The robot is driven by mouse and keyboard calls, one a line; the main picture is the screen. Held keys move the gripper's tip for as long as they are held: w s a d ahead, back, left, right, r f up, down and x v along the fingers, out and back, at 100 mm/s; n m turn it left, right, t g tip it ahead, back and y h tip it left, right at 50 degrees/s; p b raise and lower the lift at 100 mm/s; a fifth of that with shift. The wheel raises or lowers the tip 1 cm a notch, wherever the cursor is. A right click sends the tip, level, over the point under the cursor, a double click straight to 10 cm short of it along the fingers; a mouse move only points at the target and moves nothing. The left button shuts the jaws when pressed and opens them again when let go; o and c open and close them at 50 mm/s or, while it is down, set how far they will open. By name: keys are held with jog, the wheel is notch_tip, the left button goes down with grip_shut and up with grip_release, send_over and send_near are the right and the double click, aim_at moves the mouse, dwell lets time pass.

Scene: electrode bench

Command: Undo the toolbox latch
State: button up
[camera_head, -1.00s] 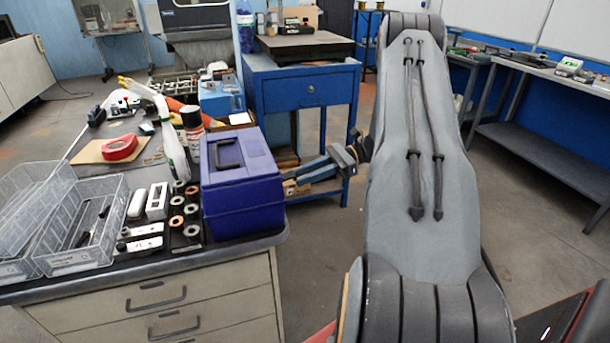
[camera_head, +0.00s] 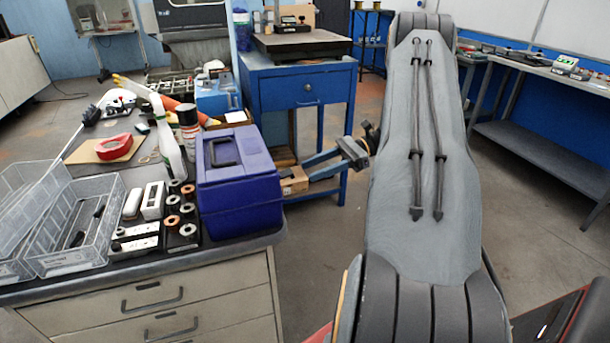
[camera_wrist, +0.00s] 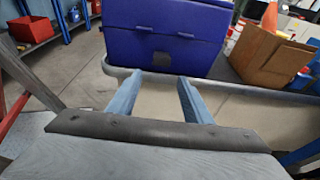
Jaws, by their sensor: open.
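The toolbox (camera_head: 240,190) is a dark blue-purple box with a lid and a dark top handle. It stands shut on the right end of the grey workbench. My gripper (camera_head: 308,168) is to the right of the toolbox, beyond the bench edge. In the wrist view my gripper's (camera_wrist: 159,80) two blue fingers are apart and empty, pointing toward the latch side without touching it. The latch is not visible in the head view.
A blue table (camera_head: 305,92) stands behind my gripper. Open floor lies right of the bench.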

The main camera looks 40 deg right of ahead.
jog(key=shift+b+v, duration=0.3)
jog(key=shift+v, duration=1.35)
